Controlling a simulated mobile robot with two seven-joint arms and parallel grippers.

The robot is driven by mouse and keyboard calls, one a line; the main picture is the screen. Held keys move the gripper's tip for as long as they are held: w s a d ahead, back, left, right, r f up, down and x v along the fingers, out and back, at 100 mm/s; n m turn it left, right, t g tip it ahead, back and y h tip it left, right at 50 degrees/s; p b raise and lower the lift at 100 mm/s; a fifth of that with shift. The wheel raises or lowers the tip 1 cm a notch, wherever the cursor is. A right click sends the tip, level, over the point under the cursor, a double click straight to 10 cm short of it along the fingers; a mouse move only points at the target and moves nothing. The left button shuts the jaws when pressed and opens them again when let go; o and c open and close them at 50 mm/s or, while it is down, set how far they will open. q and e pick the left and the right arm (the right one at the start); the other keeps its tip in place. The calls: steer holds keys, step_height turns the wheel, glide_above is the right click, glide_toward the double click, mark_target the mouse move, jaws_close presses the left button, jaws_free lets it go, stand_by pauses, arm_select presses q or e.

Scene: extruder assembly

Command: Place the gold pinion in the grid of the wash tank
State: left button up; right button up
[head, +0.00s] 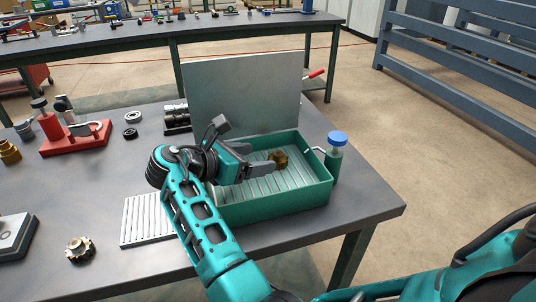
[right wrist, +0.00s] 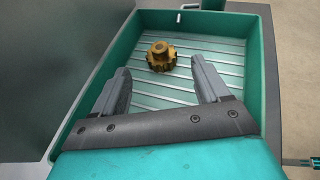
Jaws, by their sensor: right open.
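The gold pinion (head: 279,158) is a small toothed wheel with a hub. In the right wrist view the gold pinion (right wrist: 161,56) rests on the slatted grid (right wrist: 220,62), with its hub facing up. The wash tank (head: 270,211) is a green open tray with a raised grey lid; its rim also shows in the right wrist view (right wrist: 258,60). My right gripper (head: 264,168) is over the tank. In the right wrist view its fingers (right wrist: 160,72) are spread and empty, with the pinion just beyond their tips. My left gripper is out of view.
A blue-capped bottle (head: 336,158) stands at the tank's right corner. The raised lid (head: 243,98) stands behind the tank. A red fixture (head: 75,138) stands farther back.

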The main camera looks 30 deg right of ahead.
steer(key=v, duration=0.5)
steer(key=shift+s+a+r, duration=0.1)
steer(key=shift+a, duration=0.2)
steer(key=shift+s, duration=0.1)
